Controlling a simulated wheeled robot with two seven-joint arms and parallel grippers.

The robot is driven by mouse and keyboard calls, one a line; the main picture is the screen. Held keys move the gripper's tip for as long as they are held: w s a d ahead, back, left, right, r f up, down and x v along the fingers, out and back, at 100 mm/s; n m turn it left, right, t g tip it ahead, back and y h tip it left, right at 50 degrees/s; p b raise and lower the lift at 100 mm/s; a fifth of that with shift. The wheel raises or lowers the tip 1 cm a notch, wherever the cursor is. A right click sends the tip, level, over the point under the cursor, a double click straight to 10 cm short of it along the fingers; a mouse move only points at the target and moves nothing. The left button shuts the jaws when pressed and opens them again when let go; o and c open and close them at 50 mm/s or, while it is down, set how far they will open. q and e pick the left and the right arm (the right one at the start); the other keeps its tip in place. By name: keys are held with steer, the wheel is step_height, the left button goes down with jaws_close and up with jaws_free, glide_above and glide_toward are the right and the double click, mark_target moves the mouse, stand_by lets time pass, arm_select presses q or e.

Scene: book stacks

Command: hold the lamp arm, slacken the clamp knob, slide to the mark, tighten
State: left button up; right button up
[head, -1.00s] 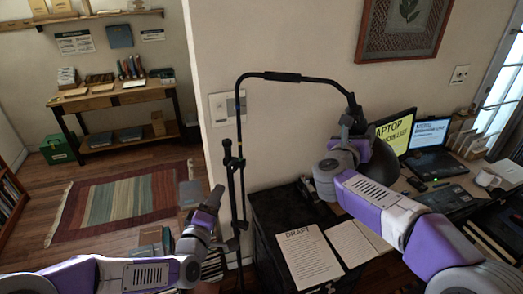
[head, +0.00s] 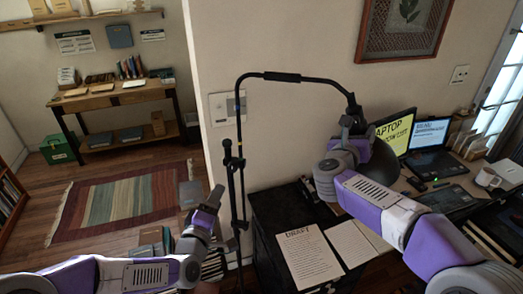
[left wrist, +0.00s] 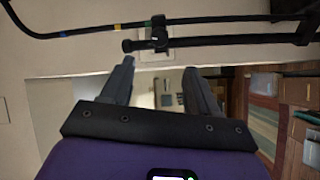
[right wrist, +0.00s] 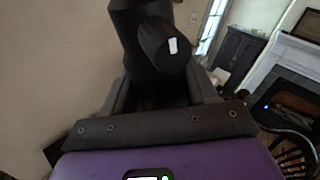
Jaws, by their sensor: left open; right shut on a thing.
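A black lamp stand (head: 243,195) rises at the middle of the head view. Its bent arm (head: 300,78) reaches right to the dark lamp shade (head: 384,165). A clamp (head: 231,160) joins the stand partway up. In the left wrist view, the clamp with its knob (left wrist: 159,34) sits on dark tubes; a yellow band (left wrist: 117,27) and a blue band (left wrist: 64,33) mark the upper tube. My left gripper (left wrist: 158,68) is open and empty, below and apart from the clamp. My right gripper (right wrist: 158,85) is shut on a black lamp part (right wrist: 135,45) by the shade.
A dark cabinet (head: 266,225) bears printed sheets (head: 308,257). The wall (head: 290,40) is close behind the lamp. Open floor with a striped rug (head: 125,200) lies at left.

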mark_target(232, 170)
arm_select(q)
steer(key=shift+d, duration=0.1)
arm_select(e)
steer(key=shift+r, duration=0.15)
arm_select(q)
steer(key=shift+s+d+f+n+t+y, duration=0.15)
steer(key=shift+d+n+t+y, duration=0.1)
steer(key=shift+d+n+y, duration=0.4)
steer(key=shift+d+f+n+t+y, duration=0.15)
steer(key=shift+d+n+t+y, duration=0.2)
steer(key=shift+y, duration=0.4)
steer(key=shift+d, duration=0.1)
steer(key=w, duration=1.2)
steer(key=shift+d+r, duration=0.3)
steer(key=shift+d, duration=0.05)
steer(key=c, duration=1)
steer(key=shift+c, duration=0.2)
